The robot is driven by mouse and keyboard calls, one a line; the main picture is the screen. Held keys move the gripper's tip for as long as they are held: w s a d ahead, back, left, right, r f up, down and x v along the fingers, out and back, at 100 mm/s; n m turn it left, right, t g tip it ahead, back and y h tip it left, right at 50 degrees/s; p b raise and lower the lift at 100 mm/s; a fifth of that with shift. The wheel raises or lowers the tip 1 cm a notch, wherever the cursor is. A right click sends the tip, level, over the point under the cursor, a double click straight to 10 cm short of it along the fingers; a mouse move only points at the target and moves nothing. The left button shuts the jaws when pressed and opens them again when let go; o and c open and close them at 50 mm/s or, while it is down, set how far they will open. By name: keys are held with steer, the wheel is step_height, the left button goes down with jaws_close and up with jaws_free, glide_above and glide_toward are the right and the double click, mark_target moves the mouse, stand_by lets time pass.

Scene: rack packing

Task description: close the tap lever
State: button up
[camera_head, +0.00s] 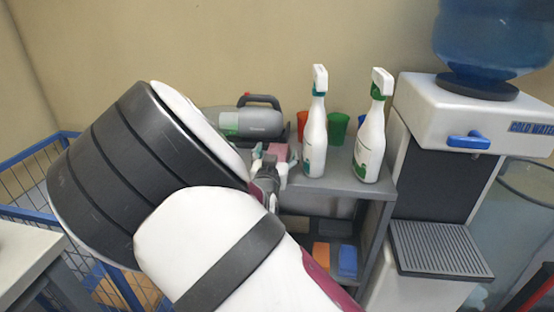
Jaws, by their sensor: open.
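The tap lever (468,141) is a short blue handle on the front of the white head of the water dispenser (420,105), at the right of the head view. My gripper (272,160) is near the middle of the view, partly hidden behind my own arm. It is open, near the edge of the grey shelf, well to the left of the lever and apart from it. A pinkish block-like shape shows at its fingers; I cannot tell whether it is a separate thing.
Two white spray bottles (314,130) (371,135) stand on the grey shelf (335,187) between my gripper and the dispenser. Behind are coloured cups (337,128) and a grey handheld vacuum (250,122). A drip tray (438,250) juts out below the lever. A blue wire cage (32,150) is at left.

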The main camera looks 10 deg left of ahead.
steer(key=c, duration=1.3)
steer(key=shift+c, duration=0.2)
steer(key=shift+r, duration=0.1)
